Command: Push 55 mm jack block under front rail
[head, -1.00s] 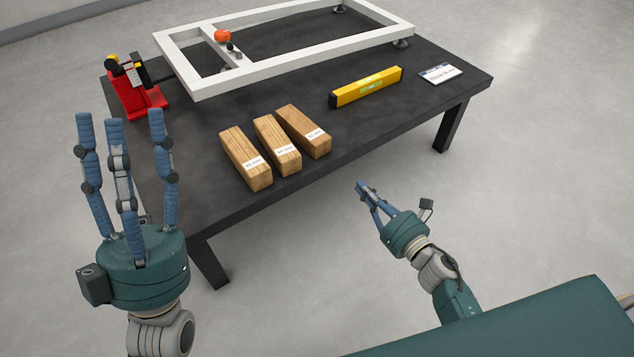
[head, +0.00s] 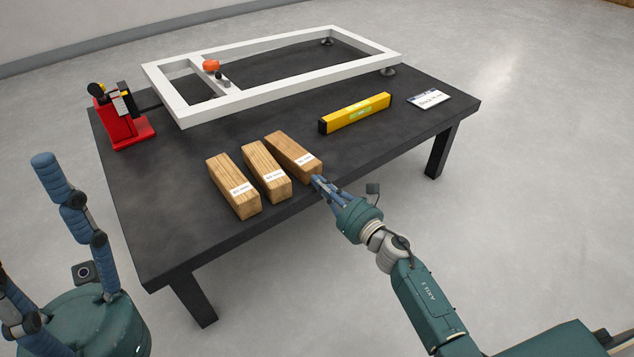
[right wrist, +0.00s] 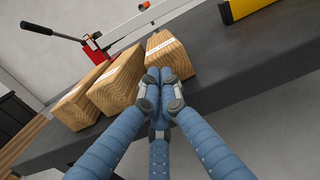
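Three wooden blocks lie side by side near the table's front edge: a left block (head: 233,186), a middle block (head: 266,172) and a right block (head: 293,155). Each has a white label too small to read surely, so I cannot tell which is 55 mm. My right gripper (head: 318,182) has its fingers together at the near end of the right block, seemingly touching it. The right wrist view shows the closed fingertips (right wrist: 160,76) against this block (right wrist: 170,52). The white frame's front rail (head: 290,89) is beyond the blocks. My left gripper (head: 30,225) is open, empty, partly cut off.
A red jack (head: 122,124) stands at the table's left, beside the frame. A yellow level (head: 355,113) lies right of the blocks, and a label card (head: 429,98) lies farther right. Dark tabletop (head: 240,132) is clear between blocks and rail. An orange knob (head: 211,66) sits on the crossbar.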

